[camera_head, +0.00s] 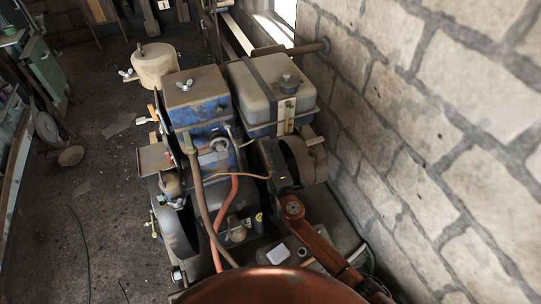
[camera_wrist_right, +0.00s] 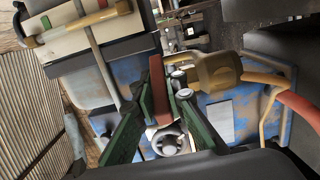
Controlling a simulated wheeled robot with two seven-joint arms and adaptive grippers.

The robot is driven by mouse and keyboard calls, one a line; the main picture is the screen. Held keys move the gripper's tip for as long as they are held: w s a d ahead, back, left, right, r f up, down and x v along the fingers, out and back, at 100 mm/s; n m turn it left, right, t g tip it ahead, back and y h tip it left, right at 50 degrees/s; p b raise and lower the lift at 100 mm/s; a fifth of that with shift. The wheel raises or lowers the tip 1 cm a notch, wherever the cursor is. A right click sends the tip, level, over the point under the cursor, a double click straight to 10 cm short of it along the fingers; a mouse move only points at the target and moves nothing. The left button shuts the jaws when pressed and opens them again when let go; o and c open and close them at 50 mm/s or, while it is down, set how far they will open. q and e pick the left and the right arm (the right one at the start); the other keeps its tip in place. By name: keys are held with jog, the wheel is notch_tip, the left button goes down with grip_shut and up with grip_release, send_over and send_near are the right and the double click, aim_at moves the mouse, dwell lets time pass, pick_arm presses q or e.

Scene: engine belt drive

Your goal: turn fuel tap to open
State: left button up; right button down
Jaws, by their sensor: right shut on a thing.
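The engine (camera_head: 205,115) has a blue body and stands in the middle of the head view. A beige fuel tank (camera_head: 255,92) with a metal strap sits at its right. My right gripper (camera_head: 266,150) reaches in from the lower right, beside the engine below the tank; its fingertips are hard to make out there. In the right wrist view its green fingers (camera_wrist_right: 165,88) are shut on a narrow red lever (camera_wrist_right: 158,72), apparently the fuel tap's handle. A brass hexagonal body (camera_wrist_right: 215,72) is right of the fingers. The tap is not clear in the head view. My left gripper is not in view.
A stone wall (camera_head: 430,110) runs close along the right. A brown hose (camera_head: 201,195) and a red hose (camera_head: 229,208) hang in front of the engine. A round, pale knob (camera_wrist_right: 168,145) lies between the fingers' bases in the wrist view. The floor (camera_head: 100,200) at left is mostly clear.

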jog(key=n+y+b, duration=0.1)
jog(key=n+g+y+b, duration=0.1)
jog(key=y, duration=0.1)
jog(key=shift+d+f+y, duration=0.1)
jog(key=shift+f+y, duration=0.1)
jog(key=shift+y, duration=0.1)
jog(key=shift+r+n+g+y+b, duration=0.1)
jog(key=shift+n+g+y+b, duration=1.25)
jog(key=shift+n+g+y, duration=0.55)
jog(key=c, duration=2.2)
grip_release()
jog(key=shift+c, duration=0.2)
